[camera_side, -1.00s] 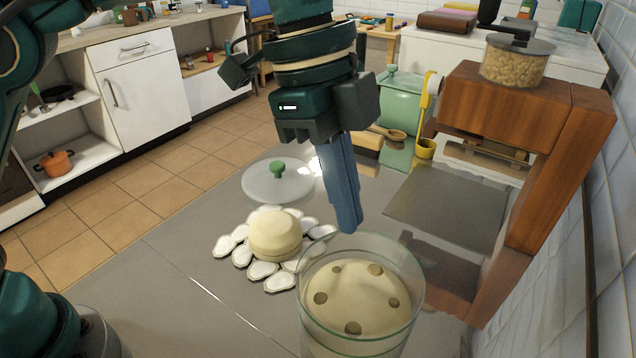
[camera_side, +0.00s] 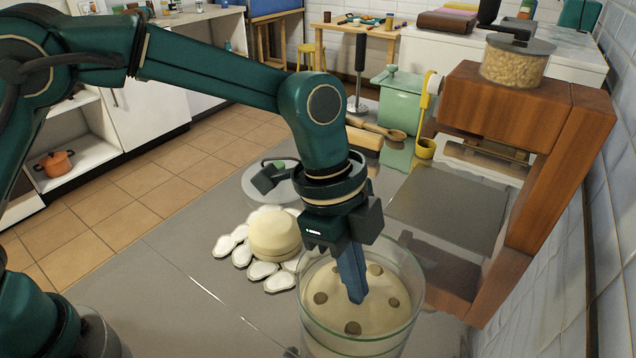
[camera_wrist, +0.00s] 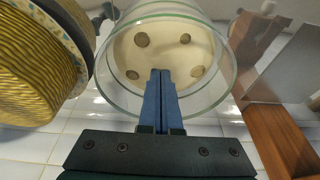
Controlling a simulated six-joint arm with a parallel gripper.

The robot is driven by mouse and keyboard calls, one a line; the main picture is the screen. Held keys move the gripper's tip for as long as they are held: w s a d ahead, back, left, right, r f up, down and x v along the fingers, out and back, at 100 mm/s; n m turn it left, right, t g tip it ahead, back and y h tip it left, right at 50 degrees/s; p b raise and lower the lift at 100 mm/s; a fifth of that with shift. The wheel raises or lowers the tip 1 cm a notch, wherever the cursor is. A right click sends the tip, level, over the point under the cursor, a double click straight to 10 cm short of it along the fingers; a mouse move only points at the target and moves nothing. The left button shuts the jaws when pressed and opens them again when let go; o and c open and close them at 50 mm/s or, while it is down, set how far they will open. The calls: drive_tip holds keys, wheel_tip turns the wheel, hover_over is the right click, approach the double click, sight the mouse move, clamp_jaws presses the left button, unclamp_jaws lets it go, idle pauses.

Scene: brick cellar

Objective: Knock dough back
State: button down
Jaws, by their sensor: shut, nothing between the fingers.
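A clear glass jar (camera_side: 409,334) stands at the front of the counter with pale dough (camera_side: 375,318) inside. The dough's top has several round dark dents, also visible in the wrist view (camera_wrist: 165,56). My gripper (camera_side: 357,300) is shut and empty, its blue fingers pointing down into the jar's mouth. In the side view the tips overlap the middle of the dough's top; I cannot tell if they touch it. In the wrist view the shut fingertips (camera_wrist: 160,72) lie across the dough's near part.
A pale round block (camera_side: 274,236) ringed by white oval pieces (camera_side: 267,270) sits left of the jar. A wooden stand (camera_side: 550,170) rises at right, with a lidded container (camera_side: 515,66) on top. A green canister (camera_side: 402,98) and a yellow ladle (camera_side: 426,148) stand behind.

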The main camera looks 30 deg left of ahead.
sight(335, 290)
drive_tip(key=shift+f, duration=2.3)
drive_tip(key=shift+r, duration=0.45)
drive_tip(key=d+v, duration=0.1)
drive_tip(key=v, duration=1.2)
drive_tip(key=shift+r, duration=0.35)
drive_tip(key=shift+s, duration=0.1)
